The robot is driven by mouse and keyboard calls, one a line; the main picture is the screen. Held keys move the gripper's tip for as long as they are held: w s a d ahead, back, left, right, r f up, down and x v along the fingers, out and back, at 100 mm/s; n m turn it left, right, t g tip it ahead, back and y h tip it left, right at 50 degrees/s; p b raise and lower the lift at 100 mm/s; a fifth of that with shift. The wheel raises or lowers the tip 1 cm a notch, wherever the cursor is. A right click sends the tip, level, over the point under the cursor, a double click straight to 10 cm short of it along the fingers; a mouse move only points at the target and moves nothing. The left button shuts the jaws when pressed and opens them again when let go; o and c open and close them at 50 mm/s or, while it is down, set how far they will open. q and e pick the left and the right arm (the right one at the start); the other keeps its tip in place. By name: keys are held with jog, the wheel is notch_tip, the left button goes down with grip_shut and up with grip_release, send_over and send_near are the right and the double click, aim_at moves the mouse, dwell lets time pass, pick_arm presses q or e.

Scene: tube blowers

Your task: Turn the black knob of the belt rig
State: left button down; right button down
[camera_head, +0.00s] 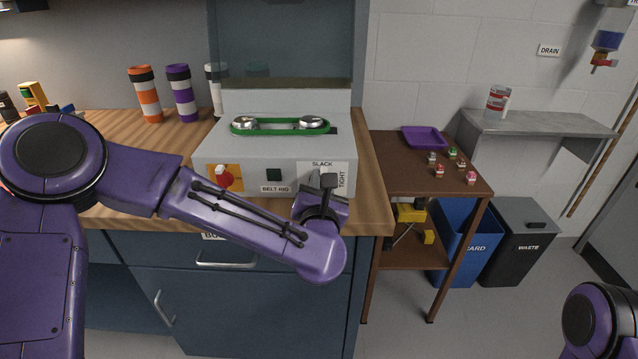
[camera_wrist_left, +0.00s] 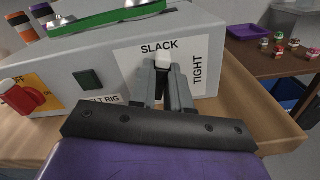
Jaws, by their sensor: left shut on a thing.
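The belt rig (camera_head: 232,158) is a light grey box on the wooden counter, with a green belt (camera_head: 280,131) around two silver pulleys on top. Its front has a white panel marked SLACK above and TIGHT, turned sideways, at the right (camera_wrist_left: 197,68). My left gripper (camera_wrist_left: 166,76) is at this panel with both fingers shut on the black knob, which the fingers mostly hide. A pale mark shows between the fingertips, just under the word SLACK. In the head view my left gripper (camera_head: 328,184) covers the knob. My right gripper is out of view.
A red switch (camera_head: 224,176) on a yellow plate and a dark green square button (camera_head: 273,175) sit left on the rig's front. Striped tubes (camera_head: 146,95) stand behind it. A brown side table (camera_head: 466,186) with a purple tray (camera_head: 424,131) stands right.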

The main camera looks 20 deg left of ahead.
pick_arm(q)
jog(key=m, duration=0.3)
jog(key=shift+d+f+m, duration=0.15)
jog(key=shift+d+m, duration=0.1)
jog(key=shift+m, duration=0.15)
jog(key=m, duration=0.3)
jog(key=shift+w+d+f+m+p, duration=0.1)
jog(key=shift+d+f+m+p, duration=0.1)
jog(key=shift+m+p, duration=0.15)
jog(key=shift+d+f+m+p, duration=0.15)
jog(key=shift+m+p, duration=0.2)
jog(key=shift+m, duration=0.9)
jog(key=shift+f+m+p, duration=0.2)
jog(key=shift+m+p, duration=0.05)
jog(key=shift+m, duration=0.65)
jog(key=shift+f+m+p, duration=0.2)
jog(key=shift+m, duration=0.7)
jog(key=c, duration=1.1)
grip_release()
